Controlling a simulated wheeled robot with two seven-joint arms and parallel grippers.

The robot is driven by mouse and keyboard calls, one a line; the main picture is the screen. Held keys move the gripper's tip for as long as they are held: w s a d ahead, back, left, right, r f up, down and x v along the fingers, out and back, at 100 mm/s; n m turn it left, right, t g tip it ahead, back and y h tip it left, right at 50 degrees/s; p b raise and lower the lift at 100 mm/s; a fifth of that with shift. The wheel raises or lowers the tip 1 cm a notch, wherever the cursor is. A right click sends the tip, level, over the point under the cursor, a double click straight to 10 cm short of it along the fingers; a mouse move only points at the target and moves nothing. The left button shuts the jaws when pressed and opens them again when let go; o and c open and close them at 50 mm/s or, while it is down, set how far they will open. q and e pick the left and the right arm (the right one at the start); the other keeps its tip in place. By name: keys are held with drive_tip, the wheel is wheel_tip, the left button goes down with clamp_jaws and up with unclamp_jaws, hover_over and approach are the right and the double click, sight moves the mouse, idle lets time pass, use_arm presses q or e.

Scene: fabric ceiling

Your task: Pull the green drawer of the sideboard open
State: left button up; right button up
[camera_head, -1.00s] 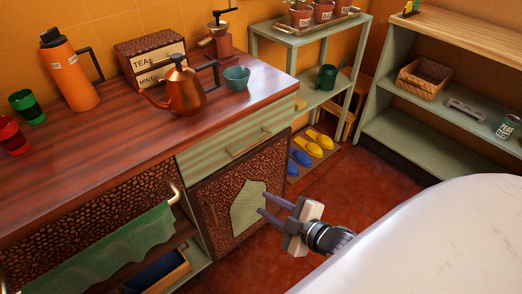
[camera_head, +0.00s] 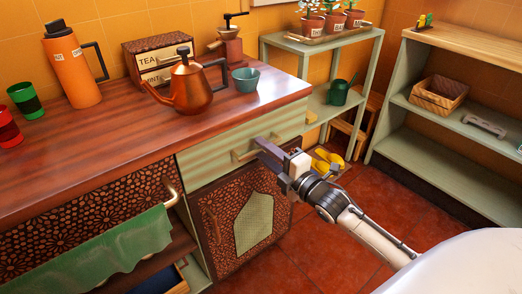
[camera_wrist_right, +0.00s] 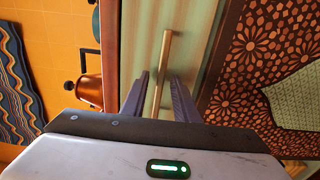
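The green drawer (camera_head: 205,156) of the sideboard (camera_head: 105,150) sits under the wooden top, above a patterned door. Its front looks flush, so it is closed. A bar handle (camera_head: 243,151) runs across its front; it also shows in the right wrist view (camera_wrist_right: 164,70). My right gripper (camera_head: 268,152) is at the right end of the handle in the head view. In the right wrist view its fingers (camera_wrist_right: 160,95) are apart, one on each side of the handle, with gaps visible. My left gripper is not in view.
A copper kettle (camera_head: 190,88), a teal bowl (camera_head: 244,79) and an orange flask (camera_head: 71,68) stand on the top. A green cloth (camera_head: 100,262) hangs from a rail at the left. A green shelf rack (camera_head: 320,60) stands right of the sideboard. Red floor (camera_head: 280,265) in front is open.

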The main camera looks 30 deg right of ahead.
drive_tip(key=shift+w, duration=0.7)
clamp_jaws()
idle(1.0)
